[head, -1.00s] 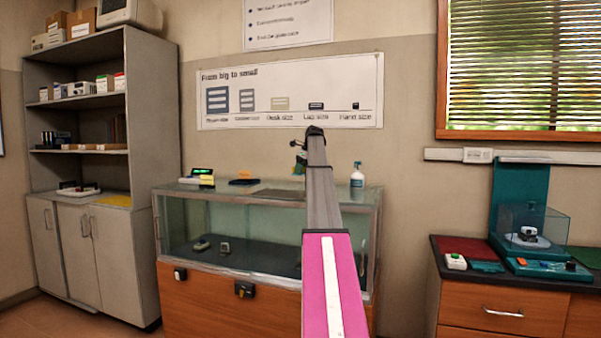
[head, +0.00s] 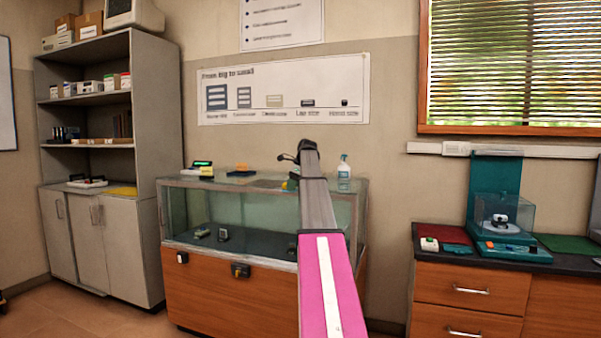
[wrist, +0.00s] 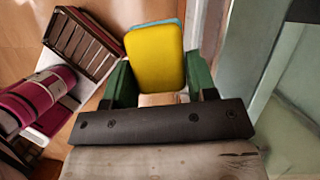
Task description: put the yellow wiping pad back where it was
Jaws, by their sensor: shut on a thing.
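In the wrist view my gripper (wrist: 160,85) has its green fingers shut on the yellow wiping pad (wrist: 157,58). The pad has rounded corners, with a light blue layer showing behind its far edge. In the head view my gripper (head: 291,184) is small and mostly hidden behind my arm, in front of the glass case (head: 215,272). A flat yellow mat (head: 121,191) lies on the grey cabinet's counter at left.
On the case top stand a yellow device with a green display (head: 205,171), a dark pad with an orange piece (head: 240,171) and a spray bottle (head: 344,168). A slatted wooden crate (wrist: 82,45) is at left in the wrist view. A drawer counter (head: 480,262) stands right.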

